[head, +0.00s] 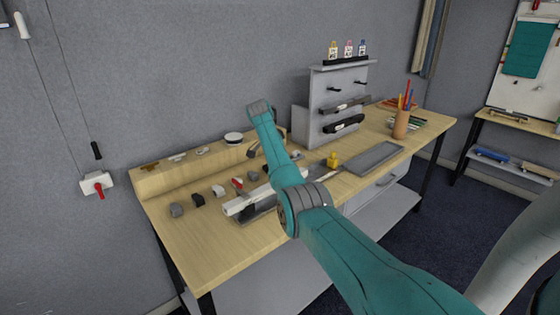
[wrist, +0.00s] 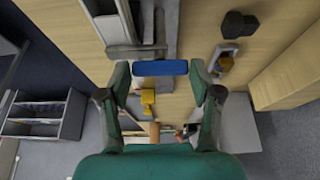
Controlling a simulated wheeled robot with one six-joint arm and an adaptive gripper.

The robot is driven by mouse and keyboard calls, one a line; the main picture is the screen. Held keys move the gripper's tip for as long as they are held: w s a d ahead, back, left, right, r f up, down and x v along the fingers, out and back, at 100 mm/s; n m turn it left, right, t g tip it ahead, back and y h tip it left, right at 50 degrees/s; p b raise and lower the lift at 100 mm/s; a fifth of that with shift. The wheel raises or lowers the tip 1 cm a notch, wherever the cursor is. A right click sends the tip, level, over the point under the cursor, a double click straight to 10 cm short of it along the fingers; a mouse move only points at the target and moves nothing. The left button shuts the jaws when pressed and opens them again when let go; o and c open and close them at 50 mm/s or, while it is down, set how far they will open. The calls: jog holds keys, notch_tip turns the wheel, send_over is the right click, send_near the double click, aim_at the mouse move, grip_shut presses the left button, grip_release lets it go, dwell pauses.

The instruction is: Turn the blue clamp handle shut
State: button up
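The blue clamp handle (wrist: 160,68) shows in the wrist view as a short blue bar lying across the picture. Grey metal parts (wrist: 137,51) lie just above it in that view. My gripper (wrist: 159,68) is open, with one fingertip near each end of the blue bar. A clear space separates the fingers, and I cannot tell whether either one touches the bar.
The wooden table (head: 200,262) carries several small blocks at left and a white bar (head: 240,206). A yellow object (head: 333,160), a grey tray (head: 374,158) and a pencil cup (head: 401,124) stand at right.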

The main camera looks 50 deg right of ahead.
jog(key=o, duration=0.3)
jog(key=v, duration=1.2)
jog(key=shift+f, duration=0.1)
dwell(0.4)
